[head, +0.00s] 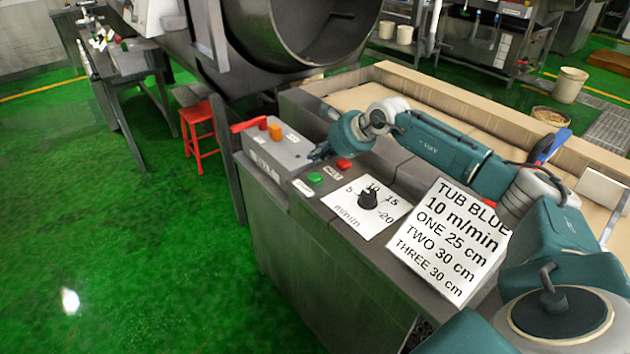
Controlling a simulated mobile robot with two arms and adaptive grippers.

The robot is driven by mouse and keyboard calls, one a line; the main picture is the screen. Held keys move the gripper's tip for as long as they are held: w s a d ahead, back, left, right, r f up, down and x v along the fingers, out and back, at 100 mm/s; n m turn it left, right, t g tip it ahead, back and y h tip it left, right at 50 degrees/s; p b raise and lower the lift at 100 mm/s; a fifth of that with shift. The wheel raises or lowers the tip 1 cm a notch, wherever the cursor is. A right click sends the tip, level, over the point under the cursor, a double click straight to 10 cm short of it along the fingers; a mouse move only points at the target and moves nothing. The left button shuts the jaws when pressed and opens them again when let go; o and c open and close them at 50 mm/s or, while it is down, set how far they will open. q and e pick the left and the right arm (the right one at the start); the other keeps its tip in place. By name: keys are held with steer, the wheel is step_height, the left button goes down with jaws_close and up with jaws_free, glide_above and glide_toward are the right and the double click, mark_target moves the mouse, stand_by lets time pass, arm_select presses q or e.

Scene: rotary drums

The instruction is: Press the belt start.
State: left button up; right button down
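A green button (314,178) and a red button (344,164) sit side by side on the top of a grey cabinet (330,255). Small white labels lie beside them, too small to read surely. My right arm reaches in from the right, and my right gripper (318,152) is just behind the buttons, close to the grey control box. It appears above the panel and apart from the green button. Its fingers are small and dark, so whether they are open or shut is unclear. My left gripper is not in view.
A black speed knob (368,198) on a white dial marked m/min and a sign (450,240) headed TUB BLUE are on the cabinet. The grey control box (280,148) carries an orange button (275,131) and a red lever (248,125). A large drum (310,35) stands behind.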

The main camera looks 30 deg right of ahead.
mark_target(317, 178)
step_height(317, 178, down, 4)
steer(key=shift+f+b, duration=0.1)
steer(key=shift+b, duration=1)
arm_select(q)
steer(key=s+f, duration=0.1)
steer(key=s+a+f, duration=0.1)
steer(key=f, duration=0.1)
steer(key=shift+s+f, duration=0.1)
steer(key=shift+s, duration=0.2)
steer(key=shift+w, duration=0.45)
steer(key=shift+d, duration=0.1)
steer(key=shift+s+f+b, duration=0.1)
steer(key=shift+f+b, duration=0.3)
steer(key=shift+b, duration=0.15)
arm_select(e)
steer(key=shift+f, duration=0.45)
